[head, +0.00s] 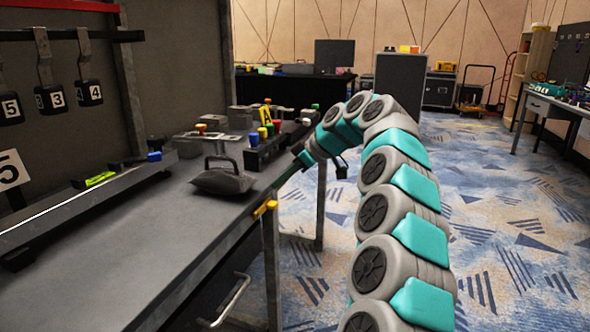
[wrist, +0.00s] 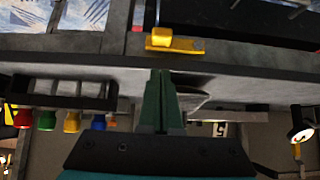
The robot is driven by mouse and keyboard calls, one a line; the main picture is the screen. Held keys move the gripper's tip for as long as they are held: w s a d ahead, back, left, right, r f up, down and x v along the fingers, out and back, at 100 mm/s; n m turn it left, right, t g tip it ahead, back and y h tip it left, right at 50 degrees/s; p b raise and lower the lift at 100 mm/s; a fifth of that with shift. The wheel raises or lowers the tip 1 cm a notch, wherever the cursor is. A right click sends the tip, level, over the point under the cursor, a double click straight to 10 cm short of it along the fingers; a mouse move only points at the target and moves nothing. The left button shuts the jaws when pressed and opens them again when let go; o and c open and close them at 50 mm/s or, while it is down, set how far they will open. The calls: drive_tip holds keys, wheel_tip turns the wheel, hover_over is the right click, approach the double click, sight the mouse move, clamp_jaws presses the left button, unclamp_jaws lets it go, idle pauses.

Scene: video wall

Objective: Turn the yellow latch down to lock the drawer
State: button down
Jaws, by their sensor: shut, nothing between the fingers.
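The yellow latch (head: 265,207) is on the table's right edge, near the corner above a leg. It also shows at the top of the wrist view as a flat yellow bar with a raised knob (wrist: 175,42). In the wrist view its bar lies sideways, along the table edge. My gripper (head: 285,177) is beyond the latch in the head view, close to the table edge. In the wrist view its green fingers (wrist: 162,75) are together and empty, tips pointing toward the latch but apart from it. The drawer's metal handle (head: 234,299) shows below the tabletop; the drawer is mostly hidden.
A dark weight with a handle (head: 223,180) stands on the grey tabletop (head: 130,235) near the latch. Behind it is a rack with coloured knobs (head: 265,148). Numbered padlock-like blocks (head: 88,92) hang at left. Carpeted floor (head: 480,240) is clear at right.

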sight(271, 202)
drive_tip(key=shift+a+f, duration=0.1)
drive_tip(key=shift+f, duration=2.05)
